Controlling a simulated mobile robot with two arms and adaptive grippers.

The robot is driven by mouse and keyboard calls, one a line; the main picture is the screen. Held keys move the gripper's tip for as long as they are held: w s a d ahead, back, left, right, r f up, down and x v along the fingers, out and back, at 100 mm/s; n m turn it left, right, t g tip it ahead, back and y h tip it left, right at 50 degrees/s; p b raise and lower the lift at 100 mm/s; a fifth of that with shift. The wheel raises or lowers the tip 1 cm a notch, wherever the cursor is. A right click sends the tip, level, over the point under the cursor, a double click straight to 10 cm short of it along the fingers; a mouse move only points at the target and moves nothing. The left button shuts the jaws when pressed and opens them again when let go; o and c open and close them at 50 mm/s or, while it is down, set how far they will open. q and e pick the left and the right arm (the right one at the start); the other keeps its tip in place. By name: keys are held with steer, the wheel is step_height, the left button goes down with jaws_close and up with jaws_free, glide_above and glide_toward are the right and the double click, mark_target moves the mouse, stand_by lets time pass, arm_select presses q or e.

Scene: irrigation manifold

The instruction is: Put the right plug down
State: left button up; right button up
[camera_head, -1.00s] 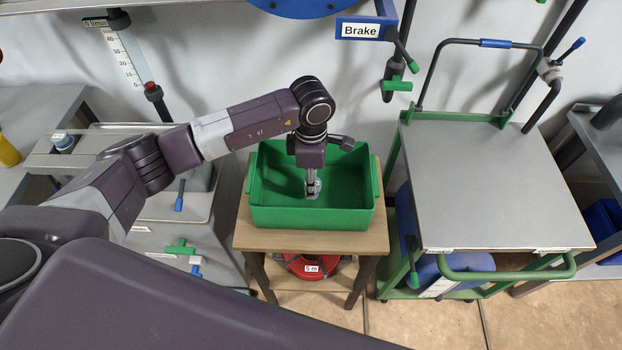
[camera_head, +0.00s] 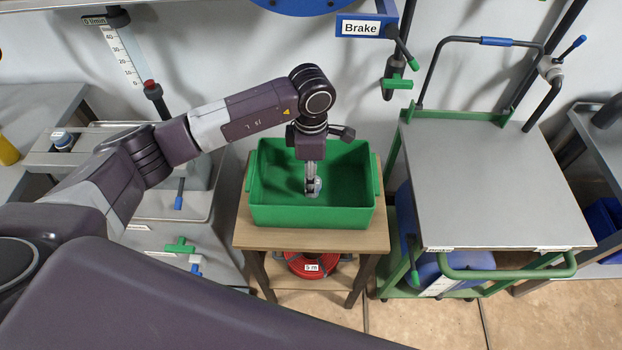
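My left arm reaches in from the left, and my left gripper (camera_head: 312,190) points down inside the green bin (camera_head: 276,216), close to its floor. A small pale grey piece (camera_head: 317,184) shows at the fingertips. It may be the plug, but it is too small to make out. I cannot tell whether the fingers are closed on it or only beside it. My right gripper is not in view.
The bin stands on a small wooden table (camera_head: 262,238), with a red hose reel (camera_head: 310,263) below. A grey-topped green cart (camera_head: 490,185) is at right. A grey bench unit (camera_head: 150,205) with valve handles is at left. A "Brake" label (camera_head: 360,28) hangs above.

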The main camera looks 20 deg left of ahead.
arm_select(q)
step_height(320, 180, up, 10)
steer(key=b, duration=0.1)
steer(key=shift+b, duration=0.4)
